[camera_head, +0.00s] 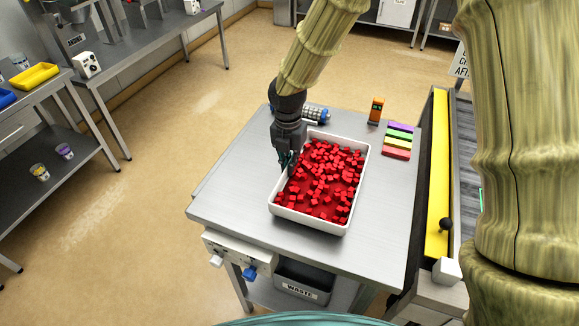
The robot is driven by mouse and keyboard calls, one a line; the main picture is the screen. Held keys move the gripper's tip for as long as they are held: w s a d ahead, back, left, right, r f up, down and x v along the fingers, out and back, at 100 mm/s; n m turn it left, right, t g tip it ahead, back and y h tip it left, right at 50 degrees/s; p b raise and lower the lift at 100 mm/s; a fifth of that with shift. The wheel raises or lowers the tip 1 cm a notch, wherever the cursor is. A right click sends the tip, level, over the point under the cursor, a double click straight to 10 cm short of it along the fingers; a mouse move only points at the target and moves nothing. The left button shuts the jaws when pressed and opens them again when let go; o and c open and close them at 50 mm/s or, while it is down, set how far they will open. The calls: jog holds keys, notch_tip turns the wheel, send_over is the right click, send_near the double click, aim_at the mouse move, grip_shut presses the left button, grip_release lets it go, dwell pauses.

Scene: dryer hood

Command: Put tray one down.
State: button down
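A white rectangular tray (308,229) full of small red cubes (322,180) is at the middle of the steel table (235,190). It looks level and appears to rest on the tabletop, though a small gap beneath it cannot be ruled out. My gripper (287,162) points down at the tray's left long wall, toward its far end. Its dark fingers are at the rim and hide part of it. I cannot tell whether they are closed on the wall. No number shows on the tray.
The table's left side is clear.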

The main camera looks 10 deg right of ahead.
jog(key=shift+f+p, duration=0.35)
jog(key=shift+f, duration=0.7)
jog(key=c, duration=1.6)
grip_release()
jog(key=shift+f, duration=0.15)
jog(key=shift+c, duration=0.2)
notch_tip(320, 180, up, 12)
jog(key=b, duration=0.3)
jog(key=shift+a+b, duration=0.15)
jog(key=shift+b, duration=0.2)
jog(key=shift+w, duration=0.1)
